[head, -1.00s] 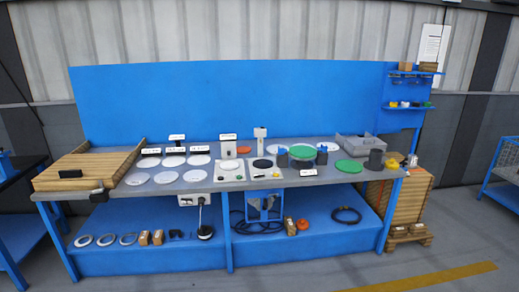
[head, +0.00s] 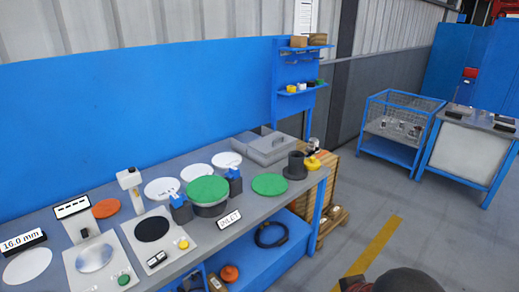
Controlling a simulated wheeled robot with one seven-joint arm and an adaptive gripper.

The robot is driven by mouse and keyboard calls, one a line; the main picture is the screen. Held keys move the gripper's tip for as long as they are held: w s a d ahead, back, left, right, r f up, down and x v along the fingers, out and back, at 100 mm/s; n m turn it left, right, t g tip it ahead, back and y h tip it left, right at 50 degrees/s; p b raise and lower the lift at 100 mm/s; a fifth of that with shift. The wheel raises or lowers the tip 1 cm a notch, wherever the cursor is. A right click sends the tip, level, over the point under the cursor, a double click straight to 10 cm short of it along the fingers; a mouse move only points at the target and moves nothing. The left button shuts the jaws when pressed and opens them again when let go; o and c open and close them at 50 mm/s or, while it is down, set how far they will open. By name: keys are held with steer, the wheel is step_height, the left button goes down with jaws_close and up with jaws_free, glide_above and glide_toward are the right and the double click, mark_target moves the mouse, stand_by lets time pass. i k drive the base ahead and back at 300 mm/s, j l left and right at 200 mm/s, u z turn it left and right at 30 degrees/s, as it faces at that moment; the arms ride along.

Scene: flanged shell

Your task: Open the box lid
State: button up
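My gripper does not show in the head view. A dark rounded shape at the bottom edge right of centre may be part of my arm, but no fingers can be made out.
Green discs (head: 270,184) lie in front. A blue shelf rack (head: 297,80) rises behind. Floor right of the bench (head: 440,225) is clear.

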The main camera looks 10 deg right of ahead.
mark_target(271, 144)
steer(key=i+j+z, duration=0.35)
steer(key=i+j, duration=0.25)
steer(key=i+l, duration=0.15)
steer(key=i, duration=0.35)
steer(key=i+l, duration=0.2)
steer(key=i, duration=0.3)
steer(key=i+l, duration=0.15)
steer(key=i, duration=0.35)
steer(key=i+l, duration=0.15)
steer(key=i, duration=0.35)
